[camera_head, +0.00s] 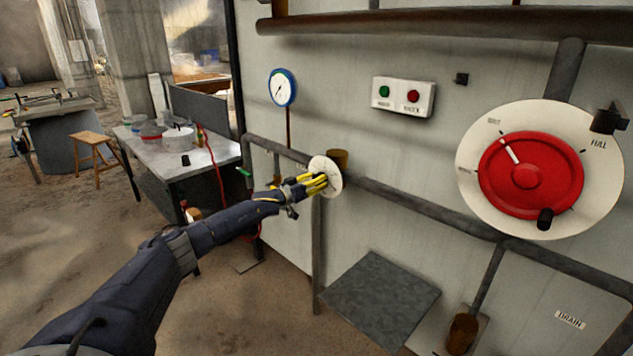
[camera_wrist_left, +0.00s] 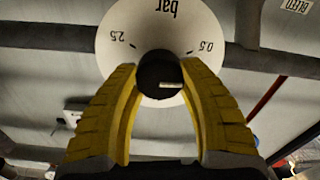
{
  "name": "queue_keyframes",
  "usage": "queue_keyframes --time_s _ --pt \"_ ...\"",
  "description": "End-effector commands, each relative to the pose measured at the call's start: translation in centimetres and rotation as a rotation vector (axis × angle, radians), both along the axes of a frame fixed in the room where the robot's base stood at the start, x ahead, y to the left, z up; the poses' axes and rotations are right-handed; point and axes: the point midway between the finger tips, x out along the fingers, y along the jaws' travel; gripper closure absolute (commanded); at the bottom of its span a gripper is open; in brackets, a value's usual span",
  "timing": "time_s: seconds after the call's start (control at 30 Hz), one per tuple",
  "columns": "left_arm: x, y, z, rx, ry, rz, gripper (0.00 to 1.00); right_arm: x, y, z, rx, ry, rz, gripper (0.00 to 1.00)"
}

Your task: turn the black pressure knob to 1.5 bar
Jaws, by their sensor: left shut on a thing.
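The black pressure knob (camera_wrist_left: 158,78) sits in the middle of a white dial plate (camera_wrist_left: 125,30). In the left wrist view the plate looks upside down, with "bar", "2.5" at left and "0.5" at right. The knob's white mark points right and slightly down in that view; the lower part of the scale is hidden. My left gripper (camera_wrist_left: 160,85) is shut on the knob, a yellow finger at either side. In the head view the left gripper (camera_head: 318,183) is at the dial plate (camera_head: 331,166) and hides the knob. My right gripper is not in view.
A grey pipe (camera_head: 430,212) runs beside the dial. A blue-rimmed gauge (camera_head: 282,88) and a button box (camera_head: 403,96) are on the panel above. A large red handwheel (camera_head: 530,176) is at right, a grey sloping plate (camera_head: 380,300) below, a worktable (camera_head: 205,152) at left.

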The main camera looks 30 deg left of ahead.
Motion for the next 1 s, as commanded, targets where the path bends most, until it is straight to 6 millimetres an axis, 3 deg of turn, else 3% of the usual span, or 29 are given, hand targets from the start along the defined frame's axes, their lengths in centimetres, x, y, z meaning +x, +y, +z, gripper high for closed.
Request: queue_keyframes --time_s 0.37,1.0 --pt "0.04 -0.01 0.16 0.094 -0.023 0.001 0.89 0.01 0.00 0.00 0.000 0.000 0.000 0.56" --pt "0.04 -0.24 0.31 0.660 -0.146 0.001 0.89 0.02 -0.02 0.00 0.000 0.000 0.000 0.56"
